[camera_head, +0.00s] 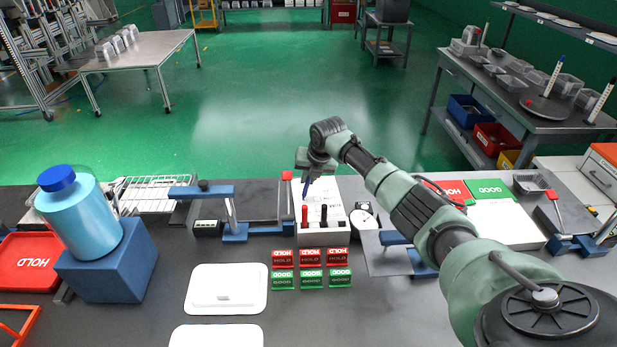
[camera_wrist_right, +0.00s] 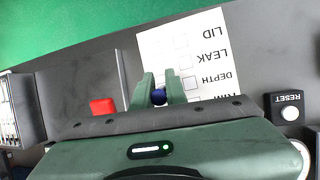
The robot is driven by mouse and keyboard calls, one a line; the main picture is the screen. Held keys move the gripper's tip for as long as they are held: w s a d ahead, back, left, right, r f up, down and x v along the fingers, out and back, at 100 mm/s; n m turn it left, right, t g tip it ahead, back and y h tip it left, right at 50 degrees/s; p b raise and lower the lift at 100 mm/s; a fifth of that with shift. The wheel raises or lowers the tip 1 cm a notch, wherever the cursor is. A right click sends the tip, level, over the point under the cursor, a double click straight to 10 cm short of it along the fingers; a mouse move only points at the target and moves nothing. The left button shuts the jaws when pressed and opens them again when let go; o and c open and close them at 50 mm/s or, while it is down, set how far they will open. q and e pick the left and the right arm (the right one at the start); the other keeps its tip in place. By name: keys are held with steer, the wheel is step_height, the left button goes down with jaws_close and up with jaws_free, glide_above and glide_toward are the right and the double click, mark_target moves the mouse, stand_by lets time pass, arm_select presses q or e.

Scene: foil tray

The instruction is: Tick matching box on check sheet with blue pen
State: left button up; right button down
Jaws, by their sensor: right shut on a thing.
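The check sheet (camera_wrist_right: 205,45) is white, with small boxes beside the words LID, LEAK and DEPTH and a partly hidden line. In the head view the sheet (camera_head: 328,188) lies behind a white pen stand (camera_head: 313,238). My right gripper (camera_head: 308,176) is shut on the blue pen (camera_head: 307,188), which points down above the stand and sheet area. In the wrist view the pen (camera_wrist_right: 158,96) shows between the fingers (camera_wrist_right: 160,92) at the sheet's left edge. The pen tip's contact is hidden. My left gripper is out of view.
A red pen (camera_head: 305,214) and a black pen (camera_head: 323,214) stand in the stand. Red HOLD and green GOOD tags (camera_head: 311,279) lie in front. A white tray (camera_head: 227,308) lies front left. A blue-capped jar (camera_head: 78,220) stands on a blue block (camera_head: 112,275). A RESET button (camera_wrist_right: 290,113) sits right.

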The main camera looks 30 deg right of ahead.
steer(key=shift+s+a+p, duration=0.15)
steer(key=shift+a+p, duration=0.15)
steer(key=shift+p, duration=0.1)
stand_by(0.6)
steer(key=shift+r+p, duration=2.45)
steer(key=shift+r, duration=0.6)
steer(key=shift+f, duration=0.1)
